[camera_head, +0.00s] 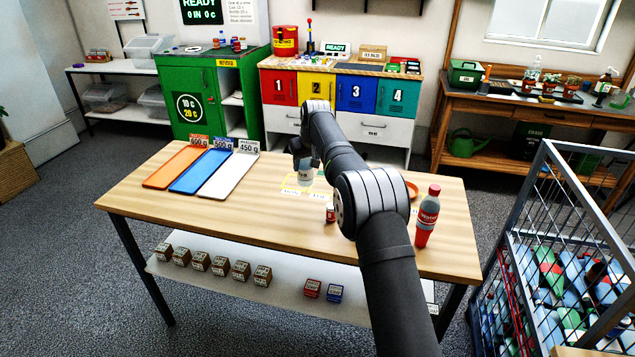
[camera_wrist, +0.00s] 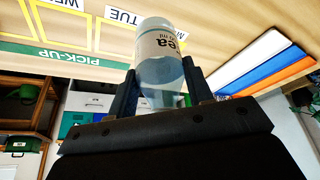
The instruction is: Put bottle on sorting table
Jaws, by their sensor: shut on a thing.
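My gripper (camera_head: 304,163) is over the middle of the wooden table (camera_head: 240,222), pointing down. In the wrist view my gripper (camera_wrist: 158,78) is shut on a clear, bluish bottle (camera_wrist: 158,48) with a white label, one finger on each side. The bottle's lower end (camera_head: 304,178) shows below the gripper in the head view, over the yellow-outlined markings. I cannot tell whether it touches the tabletop. A red bottle (camera_head: 427,217) stands upright at the table's right end.
Orange (camera_head: 176,167), blue (camera_head: 201,171) and white (camera_head: 228,175) weight-labelled strips lie at the table's left. A small red can (camera_head: 331,213) stands near my arm. A wire cage (camera_head: 560,250) of bottles stands at right. The table's front left is clear.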

